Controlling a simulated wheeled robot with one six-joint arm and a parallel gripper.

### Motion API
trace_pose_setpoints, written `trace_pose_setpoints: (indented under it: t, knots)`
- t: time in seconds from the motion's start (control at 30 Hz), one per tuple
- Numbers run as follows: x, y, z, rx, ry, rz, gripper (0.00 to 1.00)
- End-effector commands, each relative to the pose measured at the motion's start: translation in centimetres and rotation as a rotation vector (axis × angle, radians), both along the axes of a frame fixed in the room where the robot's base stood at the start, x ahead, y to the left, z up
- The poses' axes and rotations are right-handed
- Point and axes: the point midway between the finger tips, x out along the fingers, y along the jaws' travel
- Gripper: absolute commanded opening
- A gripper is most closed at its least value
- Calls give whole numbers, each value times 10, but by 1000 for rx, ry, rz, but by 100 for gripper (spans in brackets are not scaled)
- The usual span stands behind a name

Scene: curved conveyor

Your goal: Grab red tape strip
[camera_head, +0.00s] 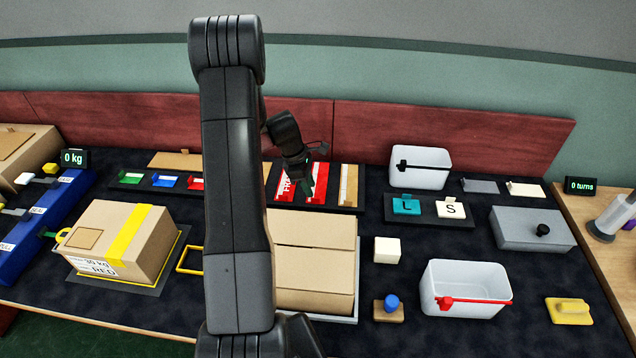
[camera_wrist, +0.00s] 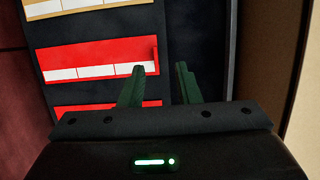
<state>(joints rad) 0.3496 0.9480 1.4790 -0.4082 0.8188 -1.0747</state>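A red tape strip (camera_head: 318,182) with a white band lies in a dark tray, between a tan strip and a red strip with white lettering. The red tape strip also shows in the wrist view (camera_wrist: 97,50), with a small raised red tab at its right end. My gripper (camera_wrist: 160,68) is open and empty, its two green fingers apart. The left fingertip is near the tab and overlaps the strip's lower right end in the picture. In the head view my gripper (camera_head: 306,187) is over the tray; I cannot tell its height.
The lettered red strip (camera_head: 283,186) and the tan strip (camera_head: 348,186) flank the red strip closely. To the left are small green, blue and red tabbed pieces. A white bin (camera_head: 420,172) stands to the right.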

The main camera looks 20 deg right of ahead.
Motion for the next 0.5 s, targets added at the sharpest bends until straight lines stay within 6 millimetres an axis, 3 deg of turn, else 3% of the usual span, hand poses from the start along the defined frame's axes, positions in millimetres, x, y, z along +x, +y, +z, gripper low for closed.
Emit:
trace_pose_setpoints:
  t: [0.5]
  knots:
    - [-2, -14, -48, 1, 0, -1, 30]
